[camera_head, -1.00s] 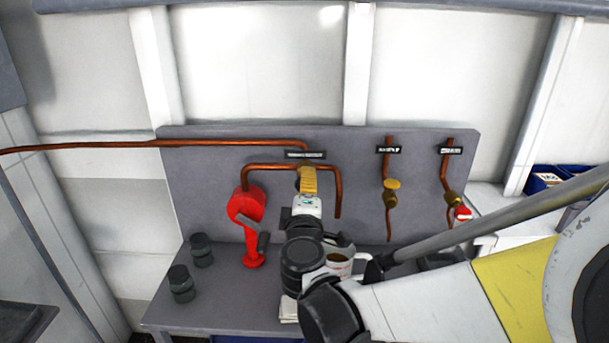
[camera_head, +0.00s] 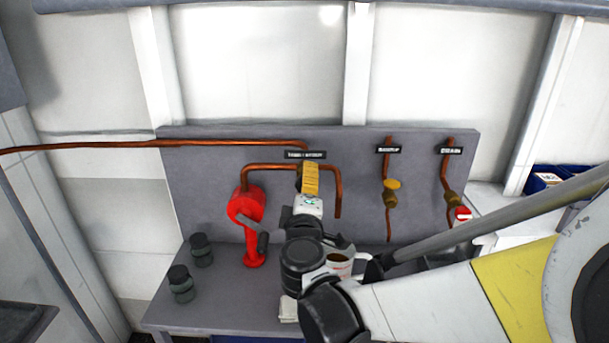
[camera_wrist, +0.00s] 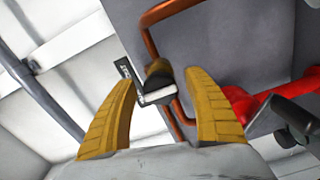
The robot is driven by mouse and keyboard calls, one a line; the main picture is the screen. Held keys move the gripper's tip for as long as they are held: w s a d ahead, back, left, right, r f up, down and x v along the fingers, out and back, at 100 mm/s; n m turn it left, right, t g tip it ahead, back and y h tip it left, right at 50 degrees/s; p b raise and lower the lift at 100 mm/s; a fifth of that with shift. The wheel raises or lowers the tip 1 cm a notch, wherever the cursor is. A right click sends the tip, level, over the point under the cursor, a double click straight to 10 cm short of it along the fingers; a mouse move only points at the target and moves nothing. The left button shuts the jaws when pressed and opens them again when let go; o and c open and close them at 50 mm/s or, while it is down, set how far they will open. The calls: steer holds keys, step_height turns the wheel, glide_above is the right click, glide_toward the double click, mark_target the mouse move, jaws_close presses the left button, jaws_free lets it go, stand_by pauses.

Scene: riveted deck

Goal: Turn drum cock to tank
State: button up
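The cock is a brass body with a black, pale-edged lever (camera_wrist: 156,88), in the wrist view, where copper pipes meet on the grey panel. In the head view it is mostly hidden behind my gripper (camera_head: 310,180), below a small black label (camera_head: 305,155) too small to read surely. My gripper's two yellow fingers (camera_wrist: 158,98) stand apart, with the lever showing between their tips. I see a gap on each side of the lever. I cannot tell how deep it sits between the fingers.
A red hand pump (camera_head: 247,215) with a dark crank stands left of my gripper. A mug (camera_head: 340,262) stands close by my wrist. Two more brass valves (camera_head: 391,192) (camera_head: 452,199) hang on pipes at right. Dark jars (camera_head: 181,283) stand on the bench's left side.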

steer(key=s, duration=1.2)
steer(key=shift+a, duration=0.2)
steer(key=s+d+f+m+g+h, duration=0.2)
steer(key=d+f+m+g, duration=0.15)
steer(key=d, duration=0.55)
steer(key=s+d+f+m+g+h, duration=0.1)
steer(key=s+d+f+m+g, duration=0.2)
steer(key=d+m, duration=0.35)
steer(key=s+d+f+m+g+y, duration=0.1)
steer(key=s+f+m+g, duration=0.1)
steer(key=s, duration=0.3)
steer(key=s+d+f+m+g+y, duration=0.2)
steer(key=s+m, duration=0.1)
steer(key=s, duration=0.2)
steer(key=shift+s+y, duration=0.25)
steer(key=shift+y, duration=0.05)
